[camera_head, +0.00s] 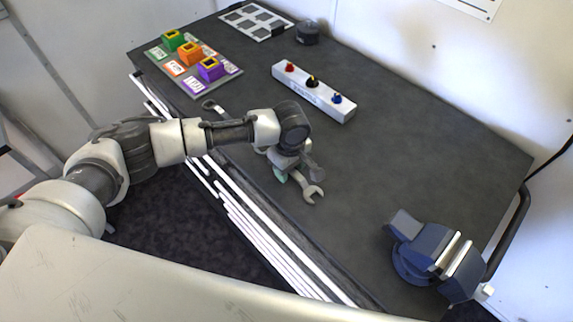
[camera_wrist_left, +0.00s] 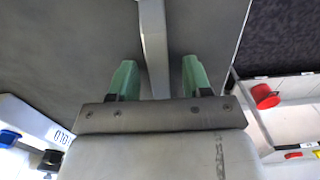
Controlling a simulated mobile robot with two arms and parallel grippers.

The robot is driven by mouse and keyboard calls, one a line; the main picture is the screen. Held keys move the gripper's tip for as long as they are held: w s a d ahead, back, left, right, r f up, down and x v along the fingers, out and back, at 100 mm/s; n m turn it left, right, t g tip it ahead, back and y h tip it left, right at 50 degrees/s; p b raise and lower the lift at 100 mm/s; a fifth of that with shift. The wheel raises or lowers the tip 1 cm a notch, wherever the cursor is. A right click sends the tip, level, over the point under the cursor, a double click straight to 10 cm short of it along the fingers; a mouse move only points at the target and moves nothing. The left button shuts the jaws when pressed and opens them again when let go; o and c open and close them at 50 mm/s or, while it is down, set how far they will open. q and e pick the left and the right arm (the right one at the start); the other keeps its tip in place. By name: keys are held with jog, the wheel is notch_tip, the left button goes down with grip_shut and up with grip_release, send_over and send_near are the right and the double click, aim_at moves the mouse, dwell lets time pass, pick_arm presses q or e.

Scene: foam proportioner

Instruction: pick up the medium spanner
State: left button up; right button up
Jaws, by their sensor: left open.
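A metal spanner lies on the dark workbench (camera_head: 400,150) near its front edge. Its open-jaw end (camera_head: 312,193) shows just past my left gripper (camera_head: 285,176) in the head view. In the left wrist view its grey shank (camera_wrist_left: 153,35) runs between the two green fingertips of my left gripper (camera_wrist_left: 157,75). These fingers are apart, one on each side of the shank, with gaps showing. A ring-shaped spanner end (camera_head: 212,106) shows farther left, partly hidden by my arm. I cannot tell whether it belongs to another spanner, nor judge sizes. My right gripper is not in view.
A white box with red, black and blue knobs (camera_head: 312,92) stands behind my left arm. Coloured blocks on a card board (camera_head: 194,66) are at the back left. A blue vise (camera_head: 437,255) is at the right front. The bench's middle right is clear.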

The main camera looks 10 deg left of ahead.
pick_arm(q)
jog(key=shift+c, duration=0.3)
grip_shut()
jog(key=shift+r, duration=0.1)
jog(key=r, duration=0.1)
jog(key=r+b, duration=0.1)
jog(key=r, duration=0.2)
jog(key=shift+s+d, duration=0.1)
jog(key=shift+d, duration=0.15)
jog(key=s+d+r+b, duration=0.2)
jog(key=s+d+r, duration=0.4)
jog(key=d, duration=0.3)
jog(key=shift+d+r, duration=0.2)
jog(key=shift+r, duration=0.25)
